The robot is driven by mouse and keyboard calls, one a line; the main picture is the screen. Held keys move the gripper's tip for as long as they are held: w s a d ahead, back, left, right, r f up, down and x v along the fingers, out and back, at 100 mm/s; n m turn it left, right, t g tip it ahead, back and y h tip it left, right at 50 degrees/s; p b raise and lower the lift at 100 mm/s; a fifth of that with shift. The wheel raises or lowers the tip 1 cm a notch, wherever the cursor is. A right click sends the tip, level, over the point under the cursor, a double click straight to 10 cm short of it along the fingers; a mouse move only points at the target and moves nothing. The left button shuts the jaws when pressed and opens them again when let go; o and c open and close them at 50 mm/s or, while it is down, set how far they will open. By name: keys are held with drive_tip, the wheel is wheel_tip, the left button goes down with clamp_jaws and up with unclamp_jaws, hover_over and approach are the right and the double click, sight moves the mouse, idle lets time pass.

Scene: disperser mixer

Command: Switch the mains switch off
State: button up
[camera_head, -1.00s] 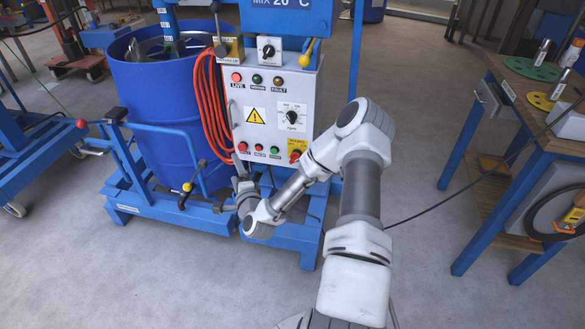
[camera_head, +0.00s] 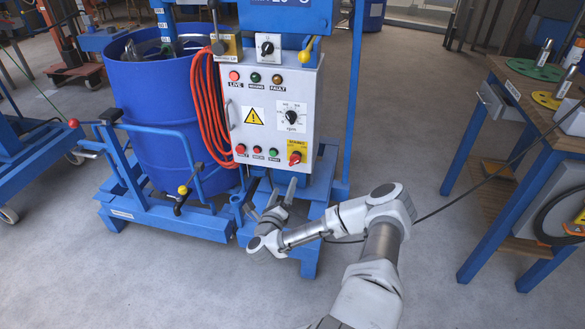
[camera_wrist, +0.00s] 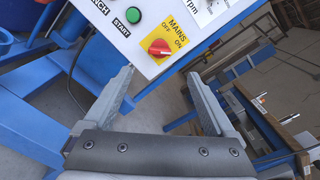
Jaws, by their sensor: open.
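The mains switch is a red rotary knob (camera_head: 295,158) on a yellow plate at the lower right of the white control panel (camera_head: 268,185). In the wrist view the red knob (camera_wrist: 160,48) sits on its yellow plate (camera_wrist: 176,37) marked MAINS, OFF and ON. The knob's pale mark seems to lie toward the ON side, but this is hard to tell. My gripper (camera_head: 282,188) is below the panel's lower edge. In the wrist view my gripper (camera_wrist: 160,88) is open and empty, its two fingers apart, with the knob beyond and between them, not touched.
A green START button (camera_wrist: 133,15) is left of the switch in the wrist view. A coiled red hose (camera_head: 208,110) hangs on the panel's left, beside a blue drum (camera_head: 155,90). A blue-legged workbench (camera_head: 490,150) stands right. Floor between is clear.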

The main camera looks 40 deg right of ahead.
sight(293, 163)
drive_tip(key=b+x, duration=0.3)
drive_tip(key=x, duration=0.9)
drive_tip(key=shift+w+d, duration=0.1)
drive_tip(key=shift+w, duration=0.1)
drive_tip(key=c, duration=1.4)
